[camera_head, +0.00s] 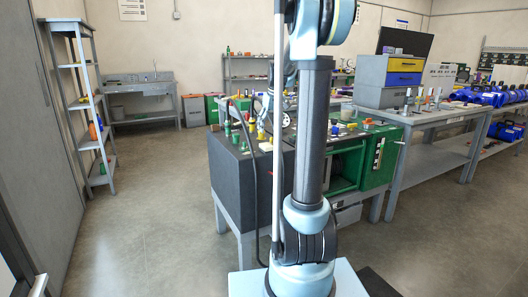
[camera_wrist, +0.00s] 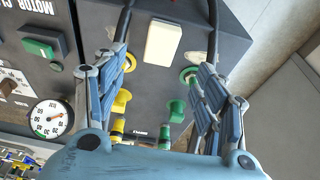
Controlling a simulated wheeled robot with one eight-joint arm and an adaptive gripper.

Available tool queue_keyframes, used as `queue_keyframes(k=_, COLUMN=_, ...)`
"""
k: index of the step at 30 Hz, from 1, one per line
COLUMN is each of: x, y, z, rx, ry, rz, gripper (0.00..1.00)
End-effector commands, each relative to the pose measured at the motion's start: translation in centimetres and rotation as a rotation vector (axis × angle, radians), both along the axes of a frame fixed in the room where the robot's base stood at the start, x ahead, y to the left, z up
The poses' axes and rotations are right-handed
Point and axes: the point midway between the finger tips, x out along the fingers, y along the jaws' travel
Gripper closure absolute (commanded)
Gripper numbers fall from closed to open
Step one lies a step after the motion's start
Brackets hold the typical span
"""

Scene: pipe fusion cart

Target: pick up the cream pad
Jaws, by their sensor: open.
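The cream pad (camera_wrist: 163,42) is a pale, rounded rectangular block. In the wrist view it lies on the dark grey top of the cart (camera_wrist: 235,45), beyond and roughly between my fingertips. In the head view the pad (camera_head: 266,146) is a small pale patch on the dark box top, left of my arm. My gripper (camera_wrist: 162,62) is open and empty, with its blue-grey fingers spread on either side. No finger visibly touches the pad.
Yellow knobs (camera_wrist: 121,101) and green knobs (camera_wrist: 177,111) stand on the cart top between my fingers, close to the pad. A round gauge (camera_wrist: 48,118) and a green switch (camera_wrist: 38,48) are at left. A ladder shelf (camera_head: 84,110) stands left; open floor (camera_head: 150,220) lies before the cart.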

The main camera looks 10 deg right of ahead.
Motion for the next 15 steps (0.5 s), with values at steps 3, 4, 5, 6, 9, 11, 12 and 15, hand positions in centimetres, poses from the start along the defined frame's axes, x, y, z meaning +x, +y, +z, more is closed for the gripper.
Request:
queue_keyframes(k=3, x=0.6, y=0.2, z=-2.0, rx=0.0, ry=0.0, rz=0.0, gripper=0.35)
queue_keyframes(k=4, x=0.6, y=0.2, z=-2.4, rx=0.0, ry=0.0, rz=0.0, gripper=0.35)
queue_keyframes(k=5, x=0.7, y=0.2, z=-2.8, rx=0.0, ry=0.0, rz=0.0, gripper=0.35)
queue_keyframes(k=6, x=0.8, y=0.3, z=-3.3, rx=0.0, ry=0.0, rz=0.0, gripper=0.35)
queue_keyframes(k=9, x=1.1, y=0.3, z=-4.1, rx=0.0, ry=0.0, rz=0.0, gripper=0.35)
queue_keyframes(k=11, x=1.1, y=0.4, z=-4.3, rx=0.0, ry=0.0, rz=0.0, gripper=0.35)
queue_keyframes(k=12, x=1.1, y=0.4, z=-4.4, rx=0.0, ry=0.0, rz=0.0, gripper=0.35)
queue_keyframes(k=15, x=1.3, y=0.5, z=-5.2, rx=0.0, ry=0.0, rz=0.0, gripper=0.35)
